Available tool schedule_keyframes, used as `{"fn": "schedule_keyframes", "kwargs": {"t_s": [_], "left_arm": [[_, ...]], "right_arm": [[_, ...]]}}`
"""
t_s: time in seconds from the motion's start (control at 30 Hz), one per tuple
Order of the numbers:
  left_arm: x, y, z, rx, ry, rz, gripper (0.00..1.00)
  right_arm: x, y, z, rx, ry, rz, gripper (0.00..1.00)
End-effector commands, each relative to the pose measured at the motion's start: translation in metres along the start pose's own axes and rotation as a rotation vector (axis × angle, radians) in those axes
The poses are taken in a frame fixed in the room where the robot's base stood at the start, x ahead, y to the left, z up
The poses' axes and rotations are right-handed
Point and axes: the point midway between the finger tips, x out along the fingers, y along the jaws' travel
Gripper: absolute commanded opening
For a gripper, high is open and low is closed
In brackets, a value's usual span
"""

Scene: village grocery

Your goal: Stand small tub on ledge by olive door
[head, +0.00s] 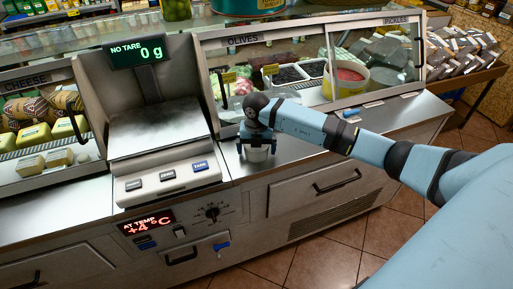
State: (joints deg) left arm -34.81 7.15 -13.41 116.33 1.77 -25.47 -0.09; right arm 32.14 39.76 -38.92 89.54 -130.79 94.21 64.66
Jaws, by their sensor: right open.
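A small pale tub (258,154) stands on the steel ledge (294,150) in front of the display door labelled OLIVES (243,41). My right gripper (257,147) reaches in from the right and is over the tub, its fingers open on either side of it. The gripper hides the tub's upper part. I cannot tell whether the fingers touch it. My left gripper is out of view.
A scale (158,130) reading 0 g stands left of the tub. The cheese case (40,125) is further left. The PICKLES door (395,21) is at the right. The ledge is mostly clear right of the tub, beneath my arm.

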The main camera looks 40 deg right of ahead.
Motion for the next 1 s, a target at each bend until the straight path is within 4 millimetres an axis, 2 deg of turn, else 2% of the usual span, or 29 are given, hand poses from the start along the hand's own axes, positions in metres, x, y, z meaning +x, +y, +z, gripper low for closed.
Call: {"fn": "schedule_keyframes", "kwargs": {"t_s": [0.5,0.7,1.0], "left_arm": [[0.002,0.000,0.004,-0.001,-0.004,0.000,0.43],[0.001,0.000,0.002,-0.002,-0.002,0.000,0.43],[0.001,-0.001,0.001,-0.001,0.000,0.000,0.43]], "right_arm": [[-0.099,0.000,0.001,0.000,-0.004,0.002,1.00],[-0.116,0.000,0.001,0.000,-0.002,0.001,1.00],[-0.118,0.000,0.000,0.000,-0.001,0.001,1.00]]}}
